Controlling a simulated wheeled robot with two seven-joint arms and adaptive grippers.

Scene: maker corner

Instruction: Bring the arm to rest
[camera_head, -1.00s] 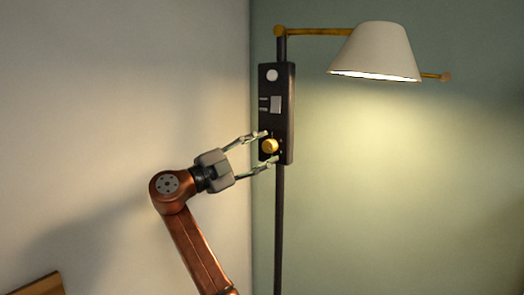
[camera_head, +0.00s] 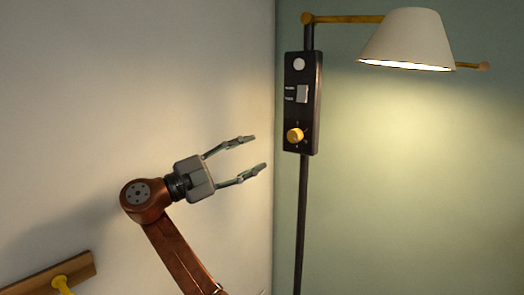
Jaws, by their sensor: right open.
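My right gripper (camera_head: 257,153) is open and empty, its two fingers apart and pointing right. It is left of the dark control box (camera_head: 303,112) on the lamp pole, with a visible gap between the fingertips and the yellow knob (camera_head: 295,135). My copper-coloured right arm (camera_head: 178,250) rises from the bottom of the view, bending at a round joint. My left gripper is not in view.
A lamp with a white shade (camera_head: 408,38), lit, hangs from a yellow bar at the upper right. Its dark pole (camera_head: 301,220) stands near the wall corner. A wooden board (camera_head: 45,274) with a yellow peg (camera_head: 62,284) is at the lower left.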

